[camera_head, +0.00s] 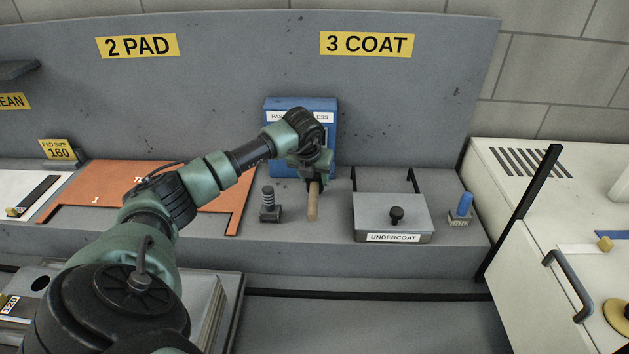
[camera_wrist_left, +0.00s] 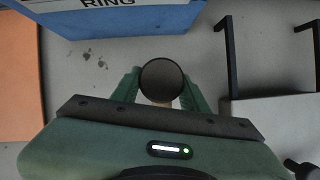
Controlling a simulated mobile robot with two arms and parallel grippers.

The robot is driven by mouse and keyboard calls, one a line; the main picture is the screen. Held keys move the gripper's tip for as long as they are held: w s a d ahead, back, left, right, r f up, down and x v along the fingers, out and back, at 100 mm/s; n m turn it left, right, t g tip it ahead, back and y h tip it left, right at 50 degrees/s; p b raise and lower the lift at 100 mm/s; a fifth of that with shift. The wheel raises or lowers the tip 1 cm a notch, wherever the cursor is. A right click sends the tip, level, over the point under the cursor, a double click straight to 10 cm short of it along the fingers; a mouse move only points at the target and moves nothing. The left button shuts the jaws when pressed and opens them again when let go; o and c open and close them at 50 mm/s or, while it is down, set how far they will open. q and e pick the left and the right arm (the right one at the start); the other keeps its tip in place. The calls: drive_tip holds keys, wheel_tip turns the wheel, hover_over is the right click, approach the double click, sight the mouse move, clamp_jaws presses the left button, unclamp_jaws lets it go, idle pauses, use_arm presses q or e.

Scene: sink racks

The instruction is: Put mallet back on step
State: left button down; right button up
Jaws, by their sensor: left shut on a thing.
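The mallet has a pale wooden handle (camera_head: 313,204) that points down in the head view, below my left gripper (camera_head: 315,176). The gripper is shut on the mallet. In the left wrist view a dark round end of the mallet (camera_wrist_left: 162,80) sits between the two green fingers of the gripper (camera_wrist_left: 160,85). The mallet is over the grey step (camera_head: 275,237) under the 3 COAT sign. I cannot tell if the handle's lower end touches the step. My right gripper is not in view.
A blue box (camera_head: 272,123) stands behind my gripper. A small dark post on a base (camera_head: 269,207) is left of the mallet. The grey UNDERCOAT box (camera_head: 378,213) is to its right, then a blue-topped brush (camera_head: 462,210). An orange board (camera_head: 115,178) lies left.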

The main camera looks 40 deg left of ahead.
use_arm(q)
wheel_tip(320, 180, down, 2)
drive_tip(key=shift+f, duration=0.25)
drive_tip(key=c, duration=0.7)
unclamp_jaws()
drive_tip(key=shift+c, duration=0.2)
drive_tip(key=shift+r, duration=0.4)
drive_tip(key=b+v, duration=0.4)
drive_tip(key=v, duration=0.6)
drive_tip(key=shift+s+d+r, duration=0.15)
drive_tip(key=shift+s+r, duration=0.05)
drive_tip(key=shift+s, duration=0.05)
drive_tip(key=shift+s+d+r, duration=0.1)
drive_tip(key=shift+s+r, duration=0.1)
drive_tip(key=shift+r, duration=0.2)
